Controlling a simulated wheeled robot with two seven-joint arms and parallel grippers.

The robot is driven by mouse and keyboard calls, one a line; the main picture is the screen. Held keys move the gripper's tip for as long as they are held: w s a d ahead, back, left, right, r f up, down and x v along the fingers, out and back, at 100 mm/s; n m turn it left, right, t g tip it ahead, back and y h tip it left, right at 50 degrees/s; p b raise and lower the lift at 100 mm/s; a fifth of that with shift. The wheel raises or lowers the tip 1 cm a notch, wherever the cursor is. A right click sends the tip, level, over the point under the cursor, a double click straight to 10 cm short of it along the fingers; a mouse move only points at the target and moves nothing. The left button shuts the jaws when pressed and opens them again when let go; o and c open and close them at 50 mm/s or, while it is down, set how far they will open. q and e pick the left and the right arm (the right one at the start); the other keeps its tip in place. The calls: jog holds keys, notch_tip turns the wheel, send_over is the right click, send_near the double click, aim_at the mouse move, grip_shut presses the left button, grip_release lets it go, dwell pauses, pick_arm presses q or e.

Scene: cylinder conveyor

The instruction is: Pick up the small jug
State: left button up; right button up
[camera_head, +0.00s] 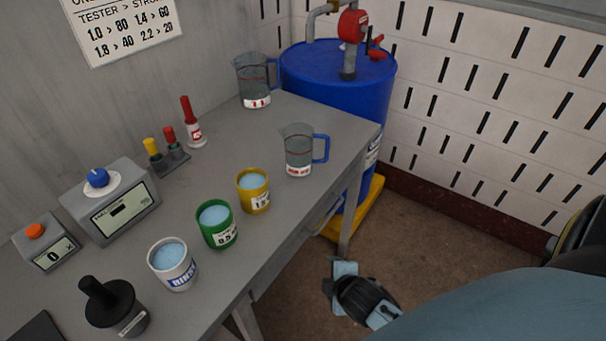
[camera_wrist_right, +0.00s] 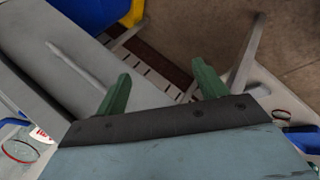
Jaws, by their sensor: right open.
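Two clear jugs with blue handles and red-and-white labels stand upright on the grey table (camera_head: 215,150) in the head view. The nearer one, which looks like the small jug (camera_head: 299,146), is near the table's right edge, its handle pointing right. The other jug (camera_head: 254,84) stands farther back, beside the blue drum. Parts of jugs show at the wrist view's left and right edges. My right gripper (camera_head: 364,296) is off the table's edge, low and apart from the small jug. In the wrist view its green fingers (camera_wrist_right: 161,72) are spread and empty. My left gripper is out of view.
A yellow cup (camera_head: 254,198), a green cup (camera_head: 217,230) and a white cup (camera_head: 173,273) line the table's front edge. A blue drum (camera_head: 335,95) with a red-handled tap stands behind the table. Open floor (camera_head: 430,235) lies to the right.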

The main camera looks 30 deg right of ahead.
notch_tip(320, 180, up, 8)
jog(key=w+d+f+n+t+h+b, duration=0.1)
jog(key=w+d+n+t+b, duration=0.1)
jog(key=w, duration=0.1)
jog(key=n+t, duration=0.8)
jog(key=n, duration=1.3)
send_near(305, 161)
jog(key=shift+y, duration=0.4)
jog(key=w, duration=0.3)
jog(key=w+d, duration=0.1)
jog(key=w, duration=0.3)
jog(key=shift+w+d+b, duration=0.25)
jog(key=shift+w+b, duration=0.1)
jog(key=w, duration=0.3)
jog(key=w+d, duration=0.1)
jog(key=w, duration=0.1)
jog(key=shift+w+r, duration=0.3)
jog(key=shift+r, duration=0.05)
jog(key=shift+a, duration=0.1)
jog(key=c, duration=0.6)
